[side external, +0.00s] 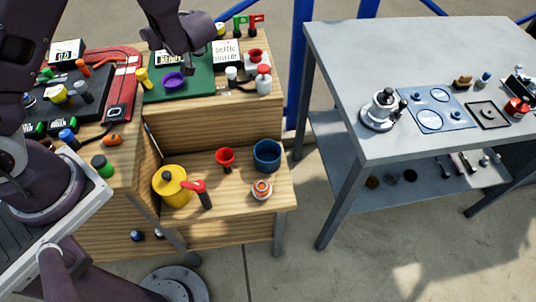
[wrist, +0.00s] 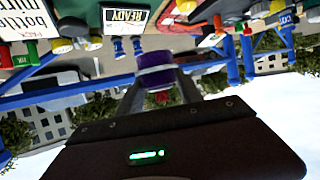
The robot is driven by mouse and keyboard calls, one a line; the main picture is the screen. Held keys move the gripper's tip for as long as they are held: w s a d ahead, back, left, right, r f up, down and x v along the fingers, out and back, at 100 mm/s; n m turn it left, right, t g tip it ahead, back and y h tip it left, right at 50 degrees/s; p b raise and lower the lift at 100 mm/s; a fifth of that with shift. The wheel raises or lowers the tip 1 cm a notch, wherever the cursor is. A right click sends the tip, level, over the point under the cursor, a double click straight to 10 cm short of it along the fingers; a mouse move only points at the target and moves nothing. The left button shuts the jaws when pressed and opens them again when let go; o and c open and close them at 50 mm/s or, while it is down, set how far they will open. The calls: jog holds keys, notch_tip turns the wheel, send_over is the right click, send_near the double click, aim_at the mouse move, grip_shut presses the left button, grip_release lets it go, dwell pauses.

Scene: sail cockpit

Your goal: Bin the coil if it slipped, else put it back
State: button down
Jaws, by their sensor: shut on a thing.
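A purple round piece, which looks like the coil (side external: 173,81), shows over the green mat (side external: 205,85) on the upper wooden bench. In the wrist view the purple coil (wrist: 155,62) is between the two fingers of my gripper (wrist: 158,80). My gripper is shut on it. In the side view my gripper (side external: 186,60) is just above and behind the coil, its fingers partly hidden. I cannot tell whether the coil touches the mat. A blue bin-like cup (side external: 266,154) stands open on the lower wooden shelf.
A yellow lidded pot (side external: 172,185), a red funnel-like cup (side external: 225,158) and a red-handled tool (side external: 198,192) are on the lower shelf. A red-edged console (side external: 118,75) crowds the left. A white sign (side external: 227,52) and small bottles surround the mat. A grey table (side external: 410,60) stands right.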

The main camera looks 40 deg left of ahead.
jog(key=shift+w+d+r, duration=0.1)
jog(key=shift+d+r, duration=0.15)
jog(key=shift+r, duration=0.35)
jog(key=shift+w+d+r, duration=0.1)
jog(key=shift+d+r, duration=0.1)
jog(key=shift+r, duration=0.4)
jog(key=w+d+m+t+h, duration=0.25)
jog(key=d+m+t, duration=0.2)
jog(key=d, duration=1.05)
jog(key=w+d+m+t+h, duration=0.2)
jog(key=d+m+t+h, duration=0.25)
jog(key=d, duration=1.15)
notch_tip(320, 180, down, 25)
jog(key=shift+s+a+y, duration=0.25)
jog(key=shift+a+y, duration=0.05)
jog(key=shift+y, duration=0.1)
jog(key=c, duration=0.7)
grip_release()
jog(key=v, duration=0.7)
jog(key=shift+r, duration=0.1)
